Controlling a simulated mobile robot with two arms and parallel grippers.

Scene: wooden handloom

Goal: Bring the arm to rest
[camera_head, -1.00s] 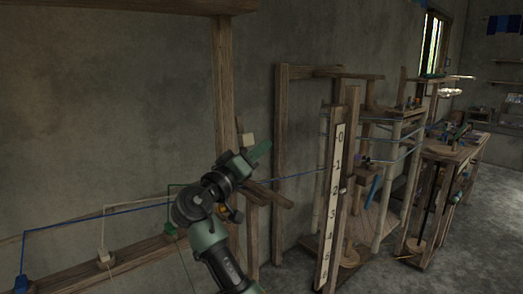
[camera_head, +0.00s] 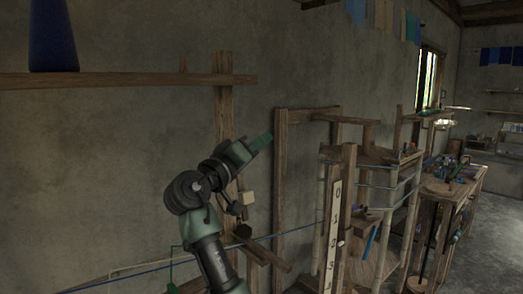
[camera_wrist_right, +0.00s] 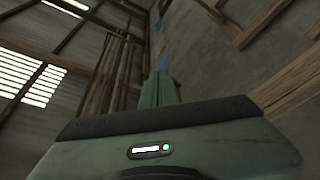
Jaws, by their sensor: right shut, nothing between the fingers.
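My right gripper (camera_head: 262,142) shows in the head view at the end of my green and black arm, pointing up and to the right in front of the grey wall. It is shut, with nothing between its fingers. In the right wrist view its closed green fingers (camera_wrist_right: 160,90) point up toward the roof and touch nothing. My left gripper is in neither view.
A wooden post (camera_head: 224,110) stands close behind the arm, with a pale block (camera_head: 247,197) beside it. A blue thread (camera_head: 293,233) runs below the gripper. The numbered post (camera_head: 334,235) and loom frame stand to the right. A blue cone (camera_head: 53,38) stands on a shelf.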

